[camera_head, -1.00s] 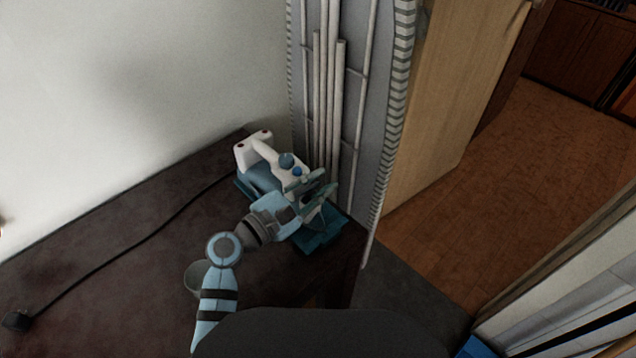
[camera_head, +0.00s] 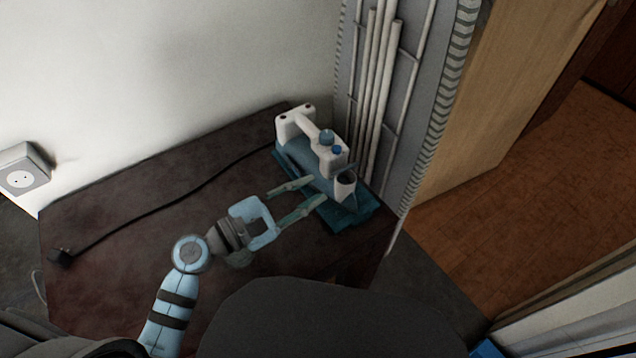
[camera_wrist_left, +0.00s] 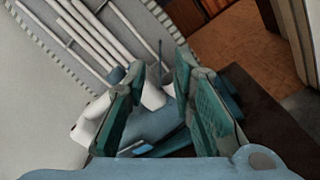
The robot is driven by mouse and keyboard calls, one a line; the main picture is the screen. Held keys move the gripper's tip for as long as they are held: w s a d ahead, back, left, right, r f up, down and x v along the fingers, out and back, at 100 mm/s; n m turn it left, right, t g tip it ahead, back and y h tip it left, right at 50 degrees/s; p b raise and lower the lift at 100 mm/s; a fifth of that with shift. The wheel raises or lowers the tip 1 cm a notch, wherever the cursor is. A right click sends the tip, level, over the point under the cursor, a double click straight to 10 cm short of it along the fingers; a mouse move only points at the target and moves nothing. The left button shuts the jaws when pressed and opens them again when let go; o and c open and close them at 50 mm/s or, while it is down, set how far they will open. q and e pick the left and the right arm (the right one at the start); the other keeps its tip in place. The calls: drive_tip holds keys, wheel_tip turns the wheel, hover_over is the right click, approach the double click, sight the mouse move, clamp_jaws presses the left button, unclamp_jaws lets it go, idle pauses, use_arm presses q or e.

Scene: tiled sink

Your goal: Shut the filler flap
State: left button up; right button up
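A white and blue appliance (camera_head: 310,133), resembling an iron, sits on a teal base (camera_head: 350,216) on the dark tabletop. Its near end has a white rounded part (camera_head: 345,186) with a dark opening at the top. A small thin dark piece stands beside that opening; I cannot tell for sure that it is the filler flap. My left gripper (camera_head: 318,189) is open, its two fingers pointing at the appliance's near end, with nothing between them. The left wrist view shows the spread fingers (camera_wrist_left: 158,65) in front of the appliance (camera_wrist_left: 152,128), partly hiding it. My right gripper is not in view.
A black cord with a plug (camera_head: 60,257) runs across the brown tabletop (camera_head: 120,215). A wall socket (camera_head: 22,178) is at left. White pipes (camera_head: 378,90) and a grey panel stand close behind the appliance. The tabletop left of the appliance is mostly clear.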

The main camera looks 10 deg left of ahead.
use_arm(q)
drive_tip(key=w+a+m+t+y+p, duration=0.3)
drive_tip(key=w+a+y+p, duration=0.3)
drive_tip(key=w+a+y, duration=0.3)
drive_tip(key=a+r+m+t+y+p, duration=0.1)
drive_tip(key=a+r+m+t+y, duration=0.3)
drive_tip(key=m, duration=0.4)
drive_tip(key=m+g+h, duration=0.7)
drive_tip(key=m+h, duration=0.6)
drive_tip(key=m, duration=1.2)
approach(353, 166)
drive_tip(key=x, duration=0.3)
drive_tip(key=b+x, duration=0.1)
drive_tip(key=x, duration=0.6)
drive_tip(key=shift+d+f, duration=0.15)
drive_tip(key=shift+f, duration=0.05)
drive_tip(key=shift+c, duration=0.4)
clamp_jaws()
